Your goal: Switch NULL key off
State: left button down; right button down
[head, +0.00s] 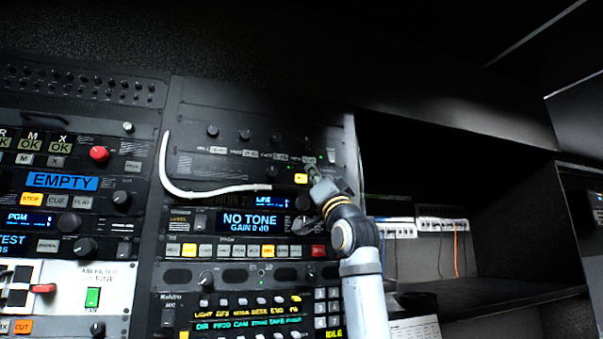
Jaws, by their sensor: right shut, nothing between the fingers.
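My right gripper (314,174) is at the upper rack panel, right of the middle of the head view. Its fingers are shut and empty, pointing up and left at the panel. A yellow lit key (301,178) shows just left of the fingertips; I cannot read its label. I cannot tell whether the fingers touch the panel. No label reading NULL is legible, so I cannot tell which key it is. The gripper and arm hide part of the panel's right side. My left gripper is not in view.
A white cable (200,192) loops across the panel's left. Below is a display (252,221) reading "NO TONE" above a row of keys (240,251), some lit. A left rack has a blue "EMPTY" display (62,181). A dark open shelf (490,296) lies right.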

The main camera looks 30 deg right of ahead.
aim_at(307, 177)
jog(key=shift+w+d+p, duration=0.2)
jog(key=shift+w+p, duration=0.25)
jog(key=shift+w, duration=0.3)
jog(key=shift+w+d+p, duration=0.15)
jog(key=shift+w+p, duration=0.25)
jog(key=shift+w, duration=0.3)
jog(key=shift+w+d+p, duration=0.2)
jog(key=shift+w+p, duration=0.25)
jog(key=shift+w, duration=0.3)
jog(key=shift+w+r+p, duration=0.1)
jog(key=shift+w+p, duration=0.1)
jog(key=shift+p, duration=0.15)
jog(key=shift+w+d, duration=0.1)
jog(key=shift+w, duration=0.1)
